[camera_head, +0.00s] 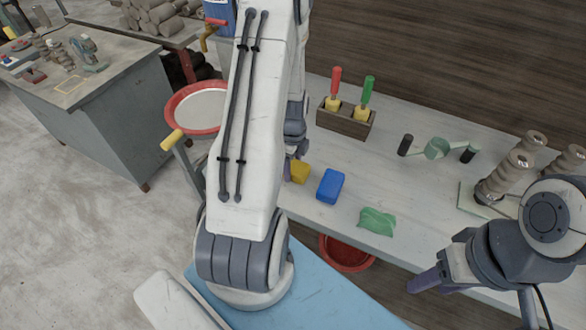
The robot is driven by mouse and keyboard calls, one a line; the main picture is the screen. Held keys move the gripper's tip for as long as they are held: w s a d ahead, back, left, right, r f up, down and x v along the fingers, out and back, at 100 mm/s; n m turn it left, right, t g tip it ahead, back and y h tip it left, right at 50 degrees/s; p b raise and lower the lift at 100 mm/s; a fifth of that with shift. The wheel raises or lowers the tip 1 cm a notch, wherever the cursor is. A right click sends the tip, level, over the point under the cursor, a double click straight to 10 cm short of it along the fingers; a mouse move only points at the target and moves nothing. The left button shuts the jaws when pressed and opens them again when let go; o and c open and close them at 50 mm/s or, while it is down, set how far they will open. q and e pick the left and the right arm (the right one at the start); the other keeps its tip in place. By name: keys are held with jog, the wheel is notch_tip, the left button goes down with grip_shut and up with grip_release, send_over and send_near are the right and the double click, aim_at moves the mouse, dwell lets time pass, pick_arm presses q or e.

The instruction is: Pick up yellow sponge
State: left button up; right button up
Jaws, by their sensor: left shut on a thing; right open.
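The yellow sponge (300,172) is at the left part of the pale worktable, partly hidden behind my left arm. My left gripper (290,167) is at its left side and shut on it; the arm covers most of the gripper. I cannot tell whether the sponge touches the tabletop. A blue sponge (330,186) lies just to the right, and a green wavy piece (377,222) lies nearer the table's front edge. My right gripper (424,282) is open and empty, in front of the table edge at the lower right.
A wooden holder (345,123) with red- and green-handled tools stands at the back. A green tool with dark grips (437,148) and ribbed clay pieces (509,174) are farther right. A red-rimmed basin (178,102) stands left; a red bowl (346,254) sits below the table's front edge.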

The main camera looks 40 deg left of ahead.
aim_at(293, 164)
pick_arm(q)
jog(key=shift+r, duration=0.55)
notch_tip(293, 164, up, 3)
jog(key=shift+f+b, duration=0.15)
jog(key=shift+b, duration=0.3)
jog(key=w+d+r+b, duration=0.1)
jog(key=w+d+r, duration=0.2)
jog(key=d+r, duration=0.4)
jog(key=d, duration=0.4)
jog(key=shift+w+b, duration=0.35)
jog(key=shift+r, duration=0.1)
